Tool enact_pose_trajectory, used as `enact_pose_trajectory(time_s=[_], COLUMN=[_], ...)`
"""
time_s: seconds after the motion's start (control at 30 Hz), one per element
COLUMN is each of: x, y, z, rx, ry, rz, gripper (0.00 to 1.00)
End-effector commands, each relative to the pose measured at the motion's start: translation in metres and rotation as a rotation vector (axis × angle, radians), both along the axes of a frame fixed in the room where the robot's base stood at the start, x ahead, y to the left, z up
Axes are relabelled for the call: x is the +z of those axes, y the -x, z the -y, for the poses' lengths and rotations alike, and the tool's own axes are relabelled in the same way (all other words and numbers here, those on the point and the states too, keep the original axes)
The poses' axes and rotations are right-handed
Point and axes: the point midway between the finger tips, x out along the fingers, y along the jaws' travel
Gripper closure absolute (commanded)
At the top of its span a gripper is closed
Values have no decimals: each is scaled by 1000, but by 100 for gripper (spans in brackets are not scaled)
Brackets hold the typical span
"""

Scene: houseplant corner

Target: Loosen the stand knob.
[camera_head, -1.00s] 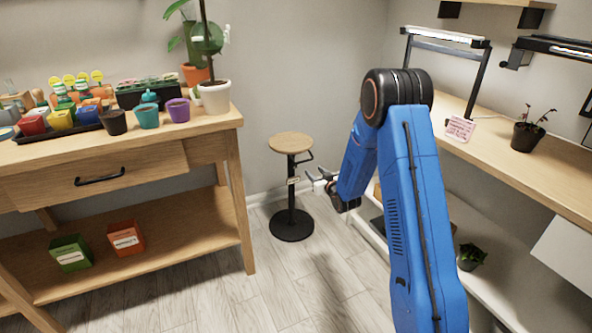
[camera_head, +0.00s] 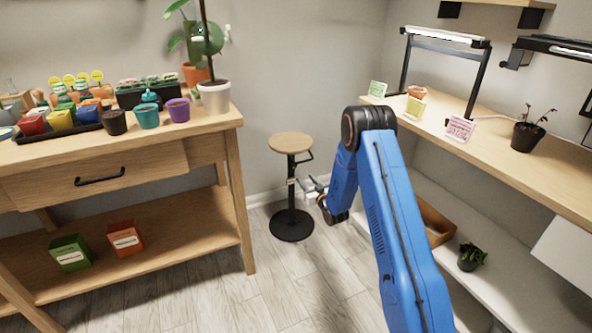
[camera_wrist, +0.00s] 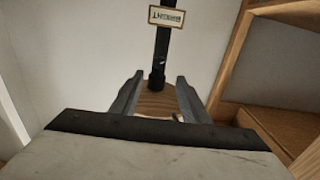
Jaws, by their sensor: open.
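The stand (camera_head: 291,205) has a round wooden top (camera_head: 290,142), a black post and a black round base on the floor. A black bent handle, which looks like the stand knob (camera_head: 306,157), sticks out to the right just under the top. My gripper (camera_head: 307,187) is open, to the right of the post and below that handle. In the wrist view my two fingers (camera_wrist: 158,82) are apart, with the post (camera_wrist: 161,55), its small label and the wooden top (camera_wrist: 157,104) showing between and beyond them. I cannot make out the knob clearly there.
A wooden bench (camera_head: 236,180) with pots stands to the left of the stand. A long wooden shelf (camera_head: 500,165) with lamps, cards and pots runs along the right. Grey floor (camera_head: 290,280) in front of the stand is clear.

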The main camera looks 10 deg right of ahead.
Motion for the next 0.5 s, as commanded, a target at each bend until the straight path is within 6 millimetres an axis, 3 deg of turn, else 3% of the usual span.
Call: enact_pose_trajectory(time_s=[0.5], x=[0], y=[-86], z=[-23], rx=[-1], ry=[0], rz=[1], gripper=[58])
